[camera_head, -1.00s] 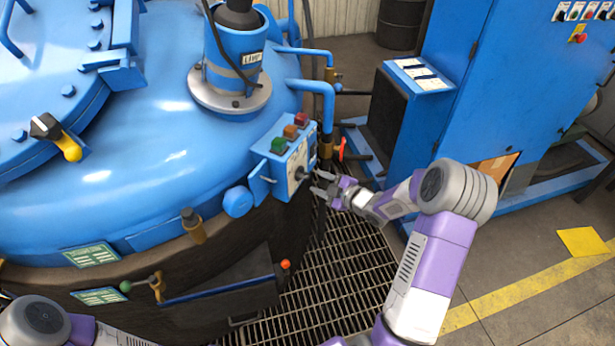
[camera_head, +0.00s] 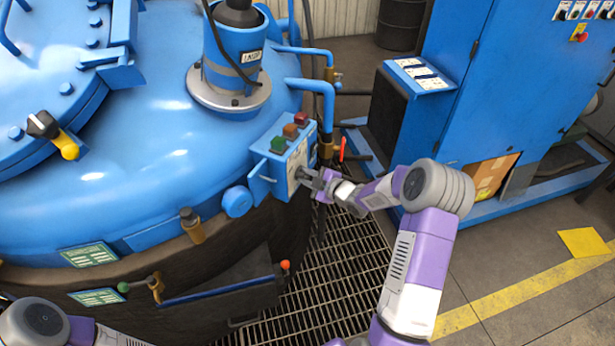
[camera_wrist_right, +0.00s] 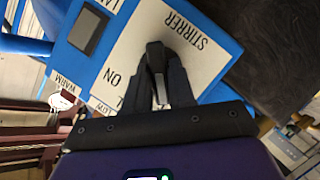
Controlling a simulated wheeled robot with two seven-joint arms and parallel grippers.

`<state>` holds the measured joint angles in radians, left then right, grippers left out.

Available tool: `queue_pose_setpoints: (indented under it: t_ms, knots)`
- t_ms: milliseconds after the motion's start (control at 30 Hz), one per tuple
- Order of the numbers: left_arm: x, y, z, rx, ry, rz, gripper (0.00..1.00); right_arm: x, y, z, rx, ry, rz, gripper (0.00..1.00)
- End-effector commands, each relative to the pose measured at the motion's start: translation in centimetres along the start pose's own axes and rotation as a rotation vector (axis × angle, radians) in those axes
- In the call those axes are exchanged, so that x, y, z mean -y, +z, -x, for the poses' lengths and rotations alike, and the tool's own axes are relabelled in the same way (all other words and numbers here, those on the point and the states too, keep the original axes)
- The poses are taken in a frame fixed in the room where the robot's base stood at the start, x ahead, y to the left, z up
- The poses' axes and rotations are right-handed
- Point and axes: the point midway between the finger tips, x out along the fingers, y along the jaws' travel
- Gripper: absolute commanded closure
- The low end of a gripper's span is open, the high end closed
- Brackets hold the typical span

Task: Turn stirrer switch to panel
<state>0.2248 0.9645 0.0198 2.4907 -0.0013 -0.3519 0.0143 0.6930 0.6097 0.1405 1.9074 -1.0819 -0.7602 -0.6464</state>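The blue control box (camera_head: 263,186) stands on the side of the furnace lid, with green, orange and red buttons on top. My right gripper (camera_head: 303,174) is at the box's white front plate in the head view. In the right wrist view the black stirrer switch (camera_wrist_right: 155,52) sits on the white plate (camera_wrist_right: 201,45) marked STIRRER, with ON beside it. The right gripper's fingers (camera_wrist_right: 159,72) lie on both sides of the switch knob and appear closed on it. The fingers hide part of the plate's lettering. My left arm shows only at the bottom left; its gripper is out of view.
The round blue furnace lid (camera_head: 130,160) fills the left, with pipes (camera_head: 327,105) behind the box. A blue cabinet (camera_head: 505,90) stands at the right. A red-handled valve (camera_head: 342,149) is just behind my right gripper. Below is floor grating (camera_head: 335,265).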

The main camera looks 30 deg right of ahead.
Motion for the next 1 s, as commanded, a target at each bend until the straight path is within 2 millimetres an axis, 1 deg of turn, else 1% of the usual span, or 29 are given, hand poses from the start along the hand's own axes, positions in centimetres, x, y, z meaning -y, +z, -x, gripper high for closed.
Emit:
queue_pose_setpoints:
  t_ms: [233,367,567,800,1000]
  knots:
    - [-0.1,0.0,0.2,0.0,0.0,0.0,0.57,-0.1,0.0,0.0,0.001,-0.004,-0.008,1.0]
    - [-0.3,0.0,0.9,0.0,0.0,0.0,0.57,-0.2,-0.1,0.1,0.001,-0.017,-0.039,1.0]
    - [-1.2,0.1,3.1,0.0,0.0,0.0,0.57,-0.5,-0.2,0.1,0.002,-0.062,-0.143,1.0]
    - [-2.5,0.3,6.7,0.0,0.0,0.0,0.57,-0.8,-0.3,0.1,0.002,-0.138,-0.327,1.0]
    - [-3.4,0.4,9.0,0.0,0.0,0.0,0.57,-0.8,-0.2,0.1,0.001,-0.201,-0.477,1.0]
